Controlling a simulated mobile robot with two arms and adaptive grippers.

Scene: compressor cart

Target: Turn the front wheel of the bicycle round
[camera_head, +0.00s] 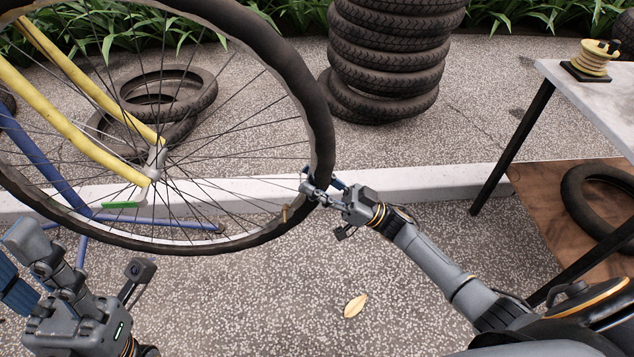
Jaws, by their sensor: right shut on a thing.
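The bicycle's front wheel (318,110) fills the upper left, with a dark tyre, thin spokes and a hub (157,158) held by a yellow fork (75,135). My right gripper (318,190) is shut on the wheel at the lower right of its rim and tyre; its fingertips are partly hidden there. My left gripper (85,270) is at the lower left, below the wheel and apart from it. Its fingers are spread, with nothing between them.
A blue stand (150,222) shows behind the wheel. A stack of tyres (395,50) and loose tyres (170,95) lie beyond the white kerb (430,183). A table (590,90) with a spool (593,58) stands at the right. The pavement below the wheel is mostly clear.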

